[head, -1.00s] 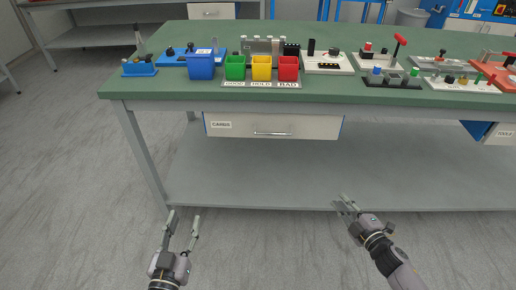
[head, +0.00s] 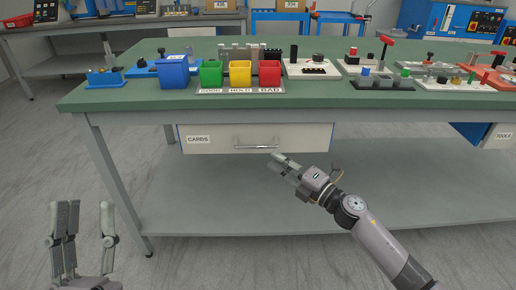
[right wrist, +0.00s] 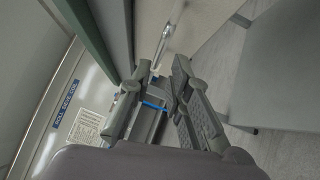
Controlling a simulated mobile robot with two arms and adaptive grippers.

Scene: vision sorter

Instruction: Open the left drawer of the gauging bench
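The left drawer (head: 215,139), white with a CARDS label, sits shut under the green top of the gauging bench (head: 120,97). Its silver bar handle (head: 256,148) is in the middle of its front. My right gripper (head: 280,162) is just below and right of the handle in the head view, apparently not touching it. In the right wrist view the handle (right wrist: 164,42) shows ahead of the fingertips (right wrist: 161,68), which are apart with nothing between them. My left gripper (head: 86,207) is open and empty at the lower left, away from the bench.
Blue (head: 173,74), green (head: 211,75), yellow (head: 240,74) and red bins (head: 270,74) stand on the bench above the drawer. Several fixtures are to the right. A second drawer (head: 497,136) is at the far right. A lower shelf (head: 225,205) lies beneath; the floor in front is clear.

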